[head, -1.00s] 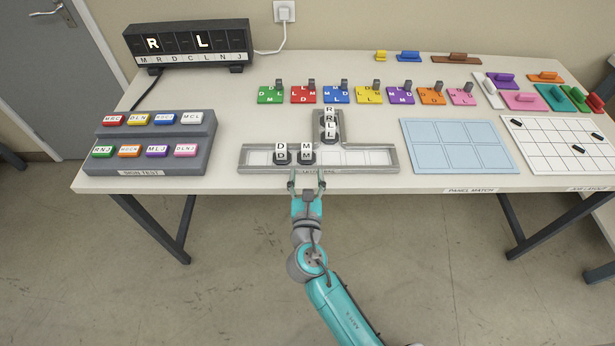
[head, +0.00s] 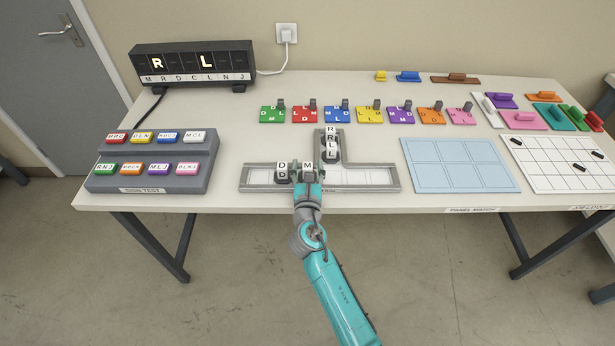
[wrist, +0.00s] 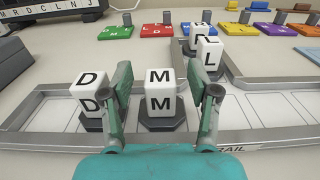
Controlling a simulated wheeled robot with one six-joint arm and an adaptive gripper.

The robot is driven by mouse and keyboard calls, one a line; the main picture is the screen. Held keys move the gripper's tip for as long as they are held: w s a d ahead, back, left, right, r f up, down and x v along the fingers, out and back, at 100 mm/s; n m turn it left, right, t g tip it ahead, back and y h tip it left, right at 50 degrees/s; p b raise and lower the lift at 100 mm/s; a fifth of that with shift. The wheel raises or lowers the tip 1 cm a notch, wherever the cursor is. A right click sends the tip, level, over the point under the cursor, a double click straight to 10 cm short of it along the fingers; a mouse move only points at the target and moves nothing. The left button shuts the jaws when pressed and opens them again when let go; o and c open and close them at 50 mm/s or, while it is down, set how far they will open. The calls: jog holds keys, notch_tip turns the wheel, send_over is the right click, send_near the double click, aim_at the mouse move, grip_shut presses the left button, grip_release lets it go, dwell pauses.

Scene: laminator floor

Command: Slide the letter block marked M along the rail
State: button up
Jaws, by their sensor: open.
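The white letter block marked M (wrist: 160,92) sits on a dark base in the rail, and it also shows in the head view (head: 307,168). My gripper (wrist: 163,88) is open, with one finger on each side of the M block. I cannot tell whether either finger touches it. The grey T-shaped rail (head: 375,187) lies near the table's front edge. The D block (wrist: 90,92) stands just left of my left finger. The R block (head: 331,133) and L block (head: 331,152) stand in the rail's upper branch. My gripper hides part of the rail's front edge in the head view.
The rail's right arm (head: 365,177) is empty. A grey button panel (head: 150,183) stands to the left, a black lit display (head: 195,65) behind it. Coloured tiles with handles (head: 305,115) line the back. A blue grid panel (head: 460,165) lies to the right.

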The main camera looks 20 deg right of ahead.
jog(key=shift+w+d, duration=0.1)
jog(key=shift+w, duration=0.2)
grip_shut()
